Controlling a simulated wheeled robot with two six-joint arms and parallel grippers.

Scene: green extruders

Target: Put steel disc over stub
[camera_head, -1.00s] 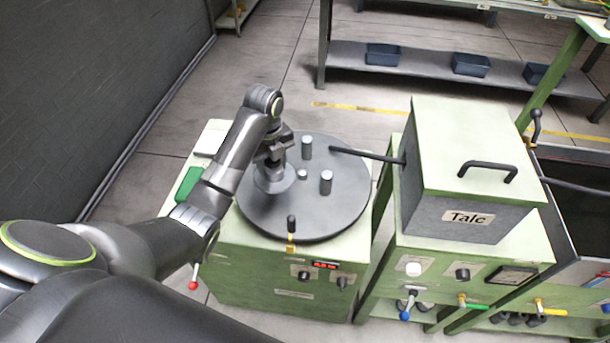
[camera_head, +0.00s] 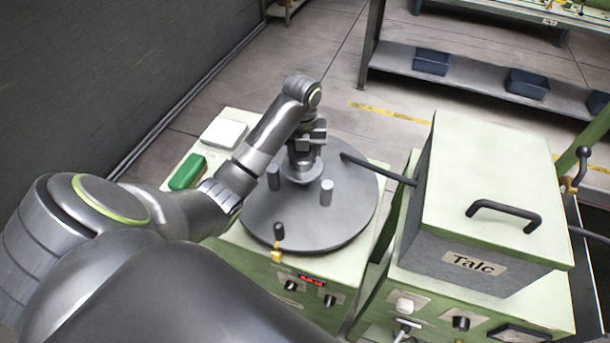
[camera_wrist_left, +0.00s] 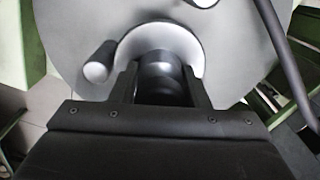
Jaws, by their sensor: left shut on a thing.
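My left gripper (camera_head: 303,157) points down over the middle of the round grey turntable plate (camera_head: 265,222). It is shut on the dark knob of the pale steel disc (camera_head: 303,173); the disc and knob (camera_wrist_left: 160,75) also show in the left wrist view. One upright stub (camera_head: 273,178) stands left of the disc and another stub (camera_head: 326,192) stands to its front right. The plate's middle is hidden under the disc and gripper. I cannot tell whether the disc touches anything below. My right gripper is not in view.
A Talc box (camera_head: 455,262) with a black handle stands right of the plate. A dark rod (camera_head: 380,168) reaches from it over the plate. A green block (camera_head: 187,172) lies at left.

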